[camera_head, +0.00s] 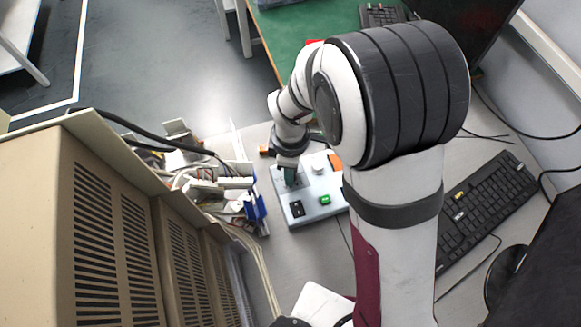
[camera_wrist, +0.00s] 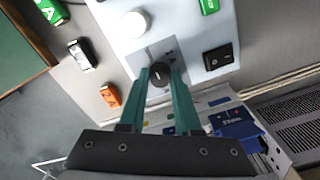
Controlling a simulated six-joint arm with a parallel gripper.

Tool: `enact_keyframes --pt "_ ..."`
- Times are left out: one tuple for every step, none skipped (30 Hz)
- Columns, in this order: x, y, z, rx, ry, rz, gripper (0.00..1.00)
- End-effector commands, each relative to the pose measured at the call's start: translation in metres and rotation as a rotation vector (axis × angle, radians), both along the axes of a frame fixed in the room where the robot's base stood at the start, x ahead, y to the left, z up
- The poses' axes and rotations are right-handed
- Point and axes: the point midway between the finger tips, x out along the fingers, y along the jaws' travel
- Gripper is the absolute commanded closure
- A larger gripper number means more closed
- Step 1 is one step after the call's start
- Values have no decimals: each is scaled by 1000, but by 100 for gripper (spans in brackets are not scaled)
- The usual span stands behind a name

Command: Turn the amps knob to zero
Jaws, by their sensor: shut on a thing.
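The dark round knob (camera_wrist: 160,74) sits on a grey plate of the light control box (camera_wrist: 185,15) in the wrist view. The control box (camera_head: 319,206) also shows in the head view, on the table beside my arm. My gripper (camera_wrist: 160,80) has its two green fingers on either side of the knob and is shut on it. In the head view my gripper (camera_head: 290,176) points down at the box's left part and hides the knob. I cannot read a scale or label at the knob.
The box also carries a black rocker switch (camera_wrist: 218,57), a green button (camera_wrist: 208,5) and a white round knob (camera_wrist: 135,23). An orange block (camera_wrist: 110,95) lies beside it. Wiring and a blue connector (camera_head: 256,208) stand close on the left; a keyboard (camera_head: 487,205) lies right.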

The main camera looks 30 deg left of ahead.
Motion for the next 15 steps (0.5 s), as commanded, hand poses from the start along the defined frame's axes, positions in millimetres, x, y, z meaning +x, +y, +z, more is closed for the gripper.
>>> enact_keyframes --pt "1 0 1 2 -2 10 100" --pt "1 0 1 2 -2 15 100" --pt "1 0 1 2 -2 21 100" --pt "1 0 1 2 -2 25 100" --pt "1 0 1 2 -2 28 100" --pt "1 0 1 2 -2 31 100" --pt "1 0 1 2 -2 33 100" --pt "1 0 1 2 -2 35 100" --pt "1 0 1 2 -2 36 100" --pt "1 0 1 2 -2 36 100" --pt "1 0 1 2 -2 36 100" --pt "1 0 1 2 -2 36 100" --pt "1 0 1 2 -2 36 100" --pt "1 0 1 2 -2 36 100" --pt "1 0 1 2 -2 36 100"
